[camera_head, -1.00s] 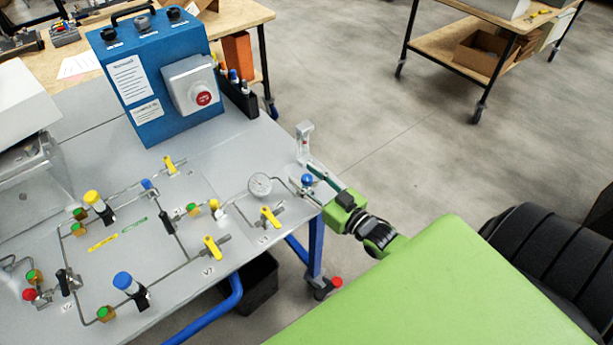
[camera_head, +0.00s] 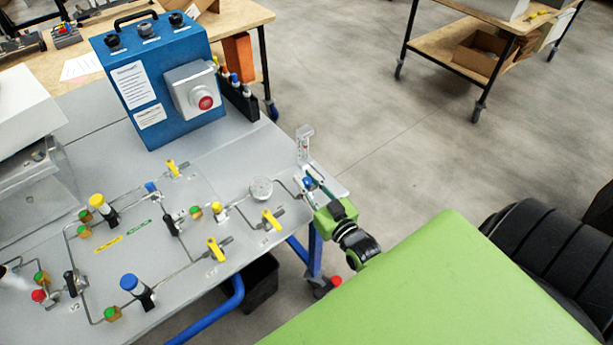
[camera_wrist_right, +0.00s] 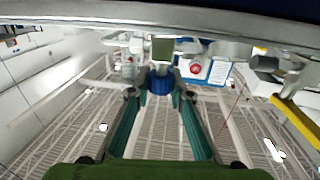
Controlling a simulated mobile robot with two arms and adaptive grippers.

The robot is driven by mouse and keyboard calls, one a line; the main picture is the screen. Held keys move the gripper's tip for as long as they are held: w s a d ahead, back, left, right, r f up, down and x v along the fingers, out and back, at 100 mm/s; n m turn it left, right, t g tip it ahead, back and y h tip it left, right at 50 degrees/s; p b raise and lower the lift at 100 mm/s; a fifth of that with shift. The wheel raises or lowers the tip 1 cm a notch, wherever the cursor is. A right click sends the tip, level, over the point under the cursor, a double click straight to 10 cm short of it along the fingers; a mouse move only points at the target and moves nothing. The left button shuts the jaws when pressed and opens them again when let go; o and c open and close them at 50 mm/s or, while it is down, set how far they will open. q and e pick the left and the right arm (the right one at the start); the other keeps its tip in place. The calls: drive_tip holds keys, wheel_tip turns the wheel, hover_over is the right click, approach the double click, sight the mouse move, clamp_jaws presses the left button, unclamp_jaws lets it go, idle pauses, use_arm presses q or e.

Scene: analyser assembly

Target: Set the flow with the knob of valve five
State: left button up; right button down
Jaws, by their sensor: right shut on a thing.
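The blue knob (camera_head: 308,182) sits at the right end of the pipe panel, below a small upright flow meter (camera_head: 304,145). It also shows in the right wrist view (camera_wrist_right: 160,82). I read no label on it, so its valve number cannot be told. My right gripper (camera_head: 310,185) reaches in from the lower right and is shut on the blue knob. In the right wrist view its two teal fingers (camera_wrist_right: 158,94) stand on either side of the knob. My left gripper is not in view.
A round gauge (camera_head: 261,188) and yellow-handled valves (camera_head: 270,219) stand left of the knob. A blue control box (camera_head: 155,85) with a red button stands behind. The table's right edge is close to the gripper, with open floor beyond.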

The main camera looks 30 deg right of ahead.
drive_tip(key=shift+r+m+h+p, duration=0.2)
drive_tip(key=shift+m+h+p, duration=0.35)
drive_tip(key=shift+m+h, duration=0.5)
drive_tip(key=shift+f+m+g+h, duration=0.1)
drive_tip(key=shift+m+g+h, duration=0.25)
drive_tip(key=shift+h, duration=0.6)
drive_tip(key=c, duration=1.8)
unclamp_jaws()
drive_tip(key=shift+f, duration=0.1)
drive_tip(key=shift+s+a, duration=0.1)
drive_tip(key=shift+s, duration=0.4)
drive_tip(key=v, duration=1.1)
